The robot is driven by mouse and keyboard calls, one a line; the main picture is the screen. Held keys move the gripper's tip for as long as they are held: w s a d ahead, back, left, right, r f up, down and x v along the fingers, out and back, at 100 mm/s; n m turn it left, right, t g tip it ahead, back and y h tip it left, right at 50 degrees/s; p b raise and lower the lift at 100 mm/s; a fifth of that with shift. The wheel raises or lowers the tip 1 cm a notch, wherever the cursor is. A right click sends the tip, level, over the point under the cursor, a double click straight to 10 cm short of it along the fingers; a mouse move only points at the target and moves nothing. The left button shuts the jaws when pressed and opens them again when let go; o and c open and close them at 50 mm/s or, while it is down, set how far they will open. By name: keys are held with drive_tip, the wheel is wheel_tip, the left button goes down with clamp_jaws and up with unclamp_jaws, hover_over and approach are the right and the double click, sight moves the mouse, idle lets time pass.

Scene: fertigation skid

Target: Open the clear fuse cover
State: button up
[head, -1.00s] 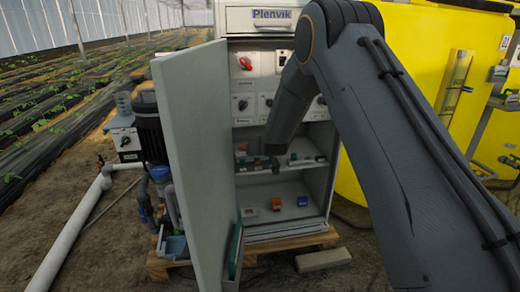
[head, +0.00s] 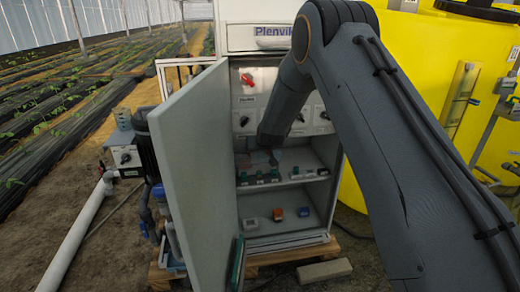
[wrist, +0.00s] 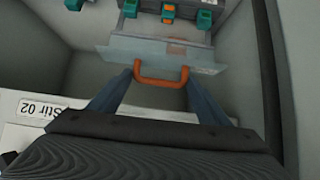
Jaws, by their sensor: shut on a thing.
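The clear fuse cover (wrist: 110,56) is a see-through panel with an orange U-shaped handle (wrist: 161,72) on its near edge. In the wrist view, my gripper (wrist: 161,82) has one finger at each end of this handle and is shut on it. Green and orange parts (wrist: 168,13) show beyond the cover. In the head view, my gripper (head: 263,148) is inside the open cabinet, above a shelf with small green devices (head: 262,178). The cover is faint there, and its exact tilt is hard to tell.
The cabinet door (head: 195,170) stands open on the left, close to my gripper. Switch panels (head: 247,103) are at the cabinet's back. Small orange and blue blocks (head: 278,214) lie on the lower floor. A yellow tank (head: 430,60) stands to the right.

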drive_tip(key=shift+w+d+r, duration=0.2)
drive_tip(key=shift+w+r, duration=0.2)
drive_tip(key=shift+w, duration=0.05)
drive_tip(key=o, duration=1.2)
drive_tip(key=shift+d, duration=0.1)
drive_tip(key=shift+o, duration=0.2)
drive_tip(key=shift+s+f, duration=0.1)
drive_tip(key=shift+f, duration=0.05)
drive_tip(key=shift+s+a+f, duration=0.1)
drive_tip(key=shift+a, duration=0.15)
drive_tip(key=v, duration=0.8)
drive_tip(key=shift+p, duration=0.4)
drive_tip(key=shift+f, duration=0.1)
